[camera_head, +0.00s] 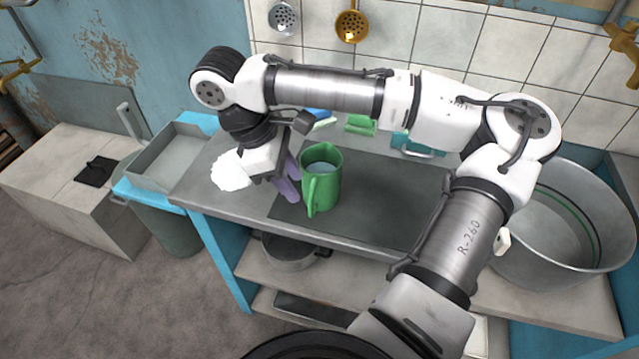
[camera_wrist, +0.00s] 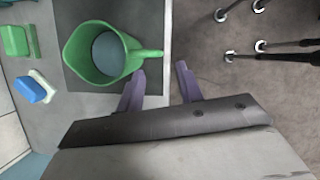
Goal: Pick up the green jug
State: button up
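The green jug (camera_head: 322,181) stands upright on the dark mat on the counter, with greyish liquid or a grey inside visible. In the wrist view the jug (camera_wrist: 97,54) is at upper left, its handle (camera_wrist: 149,54) pointing right toward the counter edge. My gripper (camera_head: 285,189) is just left of the jug in the head view, its purple fingers pointing down. In the wrist view my gripper (camera_wrist: 160,82) has its two fingers spread apart with nothing between them. The left finger is close to the jug's handle; whether they touch is unclear.
A dark mat (camera_head: 385,205) lies under the jug. A large metal pot (camera_head: 545,255) stands at right, a grey tray (camera_head: 170,155) at left, a white pile (camera_head: 230,172) beside the gripper. A blue sponge (camera_wrist: 30,89) and a green item (camera_wrist: 14,41) lie behind.

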aim_at(318, 188)
jog(key=shift+p+x, duration=0.5)
jog(key=shift+x, duration=3)
grip_shut()
